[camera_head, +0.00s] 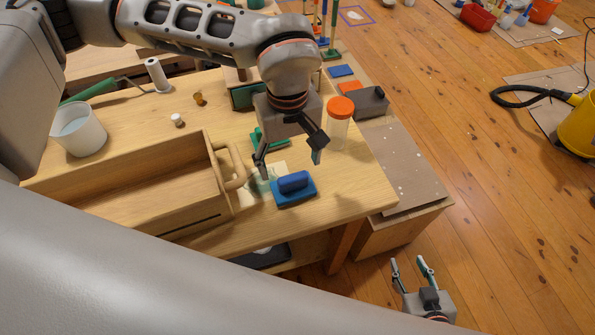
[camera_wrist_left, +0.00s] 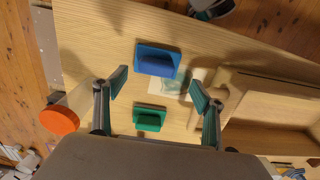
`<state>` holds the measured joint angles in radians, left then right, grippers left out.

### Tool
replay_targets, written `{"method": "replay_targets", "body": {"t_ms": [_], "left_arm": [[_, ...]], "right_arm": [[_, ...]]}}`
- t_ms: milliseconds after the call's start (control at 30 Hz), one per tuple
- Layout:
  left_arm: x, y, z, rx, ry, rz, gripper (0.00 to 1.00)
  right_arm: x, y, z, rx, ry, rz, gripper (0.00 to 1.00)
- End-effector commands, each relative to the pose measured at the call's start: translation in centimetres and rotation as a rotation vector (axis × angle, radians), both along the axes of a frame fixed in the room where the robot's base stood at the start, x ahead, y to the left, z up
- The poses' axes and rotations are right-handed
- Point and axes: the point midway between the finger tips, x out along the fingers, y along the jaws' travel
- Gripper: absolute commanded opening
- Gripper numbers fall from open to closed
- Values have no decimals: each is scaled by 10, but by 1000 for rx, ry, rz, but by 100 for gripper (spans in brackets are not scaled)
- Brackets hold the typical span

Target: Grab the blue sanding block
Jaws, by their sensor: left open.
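The blue sanding block (camera_head: 294,190) lies on the wooden workbench (camera_head: 350,195) near its front edge, with a darker blue grip on top. In the left wrist view the blue block (camera_wrist_left: 157,60) is beyond the fingertips, between the lines of the two fingers. My left gripper (camera_head: 290,165) points down above the bench, just behind the block in the head view. It is open and empty; its fingers (camera_wrist_left: 158,85) are spread wide. My right gripper (camera_head: 411,264) is low at the bottom right, off the bench, open and empty.
A green sanding block (camera_wrist_left: 150,121) sits close beside the blue one, partly hidden in the head view. A wooden toolbox (camera_head: 130,195) stands to the left. An orange-lidded jar (camera_head: 338,125) stands to the right. A pale cloth or paper (camera_head: 262,182) lies beside the block.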

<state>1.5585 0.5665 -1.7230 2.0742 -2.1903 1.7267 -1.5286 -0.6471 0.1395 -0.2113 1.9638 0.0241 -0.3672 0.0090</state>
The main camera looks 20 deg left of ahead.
Motion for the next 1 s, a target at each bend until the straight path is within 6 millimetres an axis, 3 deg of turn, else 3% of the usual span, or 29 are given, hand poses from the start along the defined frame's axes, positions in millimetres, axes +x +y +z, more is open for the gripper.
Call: {"method": "replay_targets", "body": {"t_ms": [200,500,867,1000], "left_arm": [[1,-1,-22,0,3,0,69],[8,-3,-62,1,4,1,69],[9,-3,-71,0,1,0,69],[9,-3,-71,0,1,0,33]], "right_arm": [[-6,0,-4,-2,15,1,40],[-3,1,8,0,6,2,40],[1,1,13,1,-4,2,40],[0,1,12,1,-3,2,40]]}}
